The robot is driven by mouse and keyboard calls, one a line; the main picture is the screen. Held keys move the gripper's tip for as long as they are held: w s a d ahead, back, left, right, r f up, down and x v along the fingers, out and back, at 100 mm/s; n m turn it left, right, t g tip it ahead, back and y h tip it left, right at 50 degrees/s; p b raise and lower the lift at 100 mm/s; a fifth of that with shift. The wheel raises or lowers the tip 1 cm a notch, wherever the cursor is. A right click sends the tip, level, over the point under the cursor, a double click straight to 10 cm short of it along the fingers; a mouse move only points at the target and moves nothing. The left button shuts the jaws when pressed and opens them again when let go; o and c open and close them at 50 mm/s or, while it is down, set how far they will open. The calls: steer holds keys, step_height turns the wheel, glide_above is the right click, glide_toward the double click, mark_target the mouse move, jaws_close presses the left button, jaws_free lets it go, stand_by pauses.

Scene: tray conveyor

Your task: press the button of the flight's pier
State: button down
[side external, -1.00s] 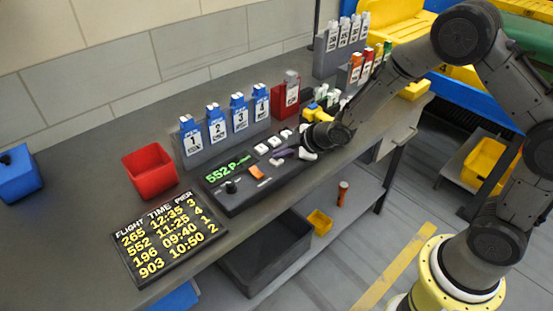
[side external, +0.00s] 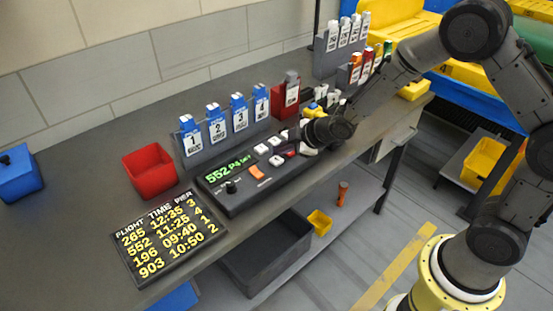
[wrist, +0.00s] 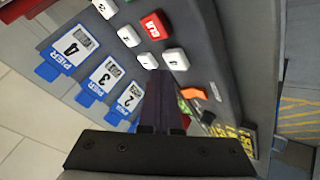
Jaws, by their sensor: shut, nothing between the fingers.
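The flight board (side external: 165,237) lists flight 552 at 11:25 with pier 4. The button panel (side external: 215,197) has a green display (side external: 230,171) reading 552 and what looks like P4, with small letters after it. White buttons (side external: 261,149) and a red button (side external: 290,152) sit on the panel. In the wrist view I see white buttons (wrist: 129,36) and the red button (wrist: 151,26); the white buttons' marks are not legible. My gripper (side external: 318,133) is shut and empty over the panel's right part. Its dark fingers (wrist: 160,75) hide some of the panel in the wrist view.
Blue pier holders numbered 1 to 4 (side external: 216,128) stand behind the panel, with a red holder (side external: 285,100) to their right. A red bin (side external: 149,170) is left of the panel. An orange switch (side external: 257,172) is on the panel.

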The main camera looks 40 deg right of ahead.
mark_target(281, 161)
steer(key=shift+r, duration=2.5)
